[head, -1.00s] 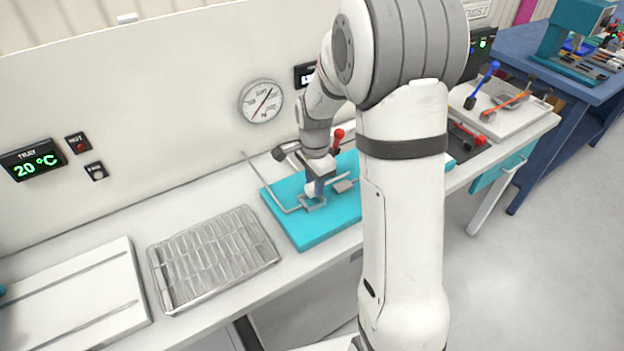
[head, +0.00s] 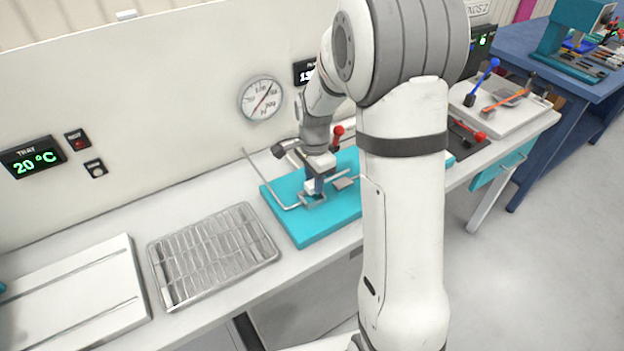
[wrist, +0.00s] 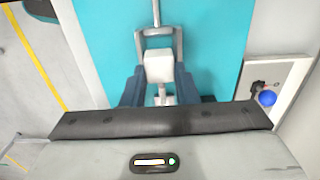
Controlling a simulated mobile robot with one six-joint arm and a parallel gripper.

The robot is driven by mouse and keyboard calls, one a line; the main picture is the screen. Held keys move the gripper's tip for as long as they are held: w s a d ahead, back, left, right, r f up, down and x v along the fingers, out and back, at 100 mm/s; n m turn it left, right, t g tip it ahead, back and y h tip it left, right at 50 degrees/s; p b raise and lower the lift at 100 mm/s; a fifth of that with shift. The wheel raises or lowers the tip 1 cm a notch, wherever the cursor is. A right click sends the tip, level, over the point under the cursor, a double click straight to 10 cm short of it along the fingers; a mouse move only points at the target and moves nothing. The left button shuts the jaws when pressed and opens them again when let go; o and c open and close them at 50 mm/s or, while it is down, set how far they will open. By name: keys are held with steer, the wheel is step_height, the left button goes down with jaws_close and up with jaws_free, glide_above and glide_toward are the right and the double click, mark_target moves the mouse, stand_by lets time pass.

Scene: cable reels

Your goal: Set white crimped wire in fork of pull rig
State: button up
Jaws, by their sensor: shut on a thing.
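My gripper (wrist: 159,88) is over the teal pull rig (head: 318,230). Its dark blue fingers are shut on the white crimped wire (wrist: 159,66), which shows as a white block between them. In the head view the white piece (head: 313,187) sits low at the rig's metal fork. In the wrist view the grey fork (wrist: 155,33) frames the block on its far side. I cannot tell whether the block is seated in it. The wire's lower end is mostly hidden by my gripper.
A wire rack tray (head: 213,255) and a white board (head: 70,300) lie to the left on the bench. A bent metal rod (head: 262,172) and a red-knobbed lever (head: 338,132) stand by the rig. A white tray with levers (head: 500,115) lies at right.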

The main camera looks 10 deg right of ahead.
steer(key=shift+f, duration=0.2)
steer(key=shift+f+b, duration=1.05)
steer(key=shift+f, duration=0.2)
steer(key=o, duration=1.1)
steer(key=shift+r, duration=0.15)
step_height(320, 180, up, 8)
steer(key=shift+f, duration=0.15)
step_height(320, 180, up, 11)
steer(key=p, duration=0.7)
